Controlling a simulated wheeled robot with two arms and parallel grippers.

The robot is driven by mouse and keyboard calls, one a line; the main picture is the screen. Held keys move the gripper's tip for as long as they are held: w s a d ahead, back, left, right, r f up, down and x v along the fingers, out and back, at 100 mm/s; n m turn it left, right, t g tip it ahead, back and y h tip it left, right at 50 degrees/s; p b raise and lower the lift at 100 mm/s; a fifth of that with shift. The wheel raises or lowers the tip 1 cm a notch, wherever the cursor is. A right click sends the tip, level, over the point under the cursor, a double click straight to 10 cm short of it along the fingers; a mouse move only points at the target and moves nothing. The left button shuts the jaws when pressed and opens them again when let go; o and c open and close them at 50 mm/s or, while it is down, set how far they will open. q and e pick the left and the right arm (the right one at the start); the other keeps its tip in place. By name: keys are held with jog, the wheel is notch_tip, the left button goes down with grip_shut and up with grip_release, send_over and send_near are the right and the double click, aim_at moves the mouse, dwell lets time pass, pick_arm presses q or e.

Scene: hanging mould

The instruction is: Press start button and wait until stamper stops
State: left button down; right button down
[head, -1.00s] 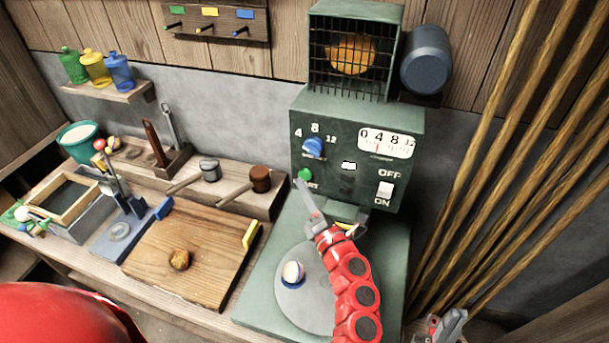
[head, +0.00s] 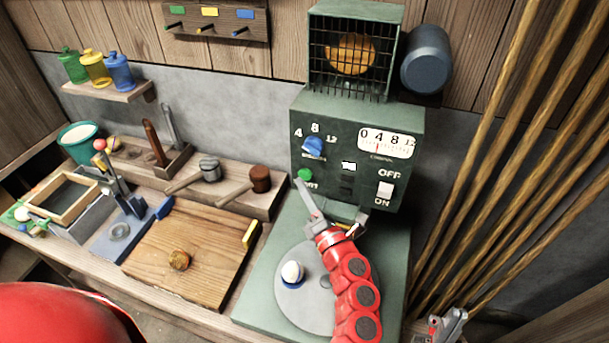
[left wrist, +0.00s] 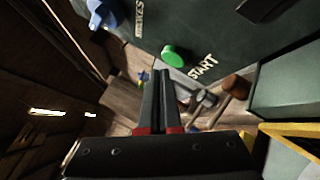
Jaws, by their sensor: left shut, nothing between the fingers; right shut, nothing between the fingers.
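The green start button (head: 305,174) is on the front of the dark green machine (head: 340,120), left of centre. It also shows in the left wrist view (left wrist: 175,56), above the START label. My left gripper (head: 300,185) is shut and empty, its fingertips just below the button; in the left wrist view they appear close to it but apart. The red wrist of my left arm covers part of the round grey plate (head: 318,265) and the area under the machine's front, so the stamper cannot be made out. My right gripper (head: 447,324) is shut, low at the right.
A blue knob (head: 313,145), a dial (head: 387,143) and a white ON/OFF switch (head: 385,190) are on the machine's front. Mallets (head: 259,180) and a wooden board (head: 190,250) lie to the left; poles (head: 480,170) lean at the right.

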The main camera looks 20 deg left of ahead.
pick_arm(q)
jog(key=shift+w, duration=0.1)
jog(key=shift+w+b, duration=0.35)
jog(key=shift+b, duration=0.2)
jog(key=shift+w+b, duration=0.45)
dwell(0.5)
jog(key=shift+s, duration=0.9)
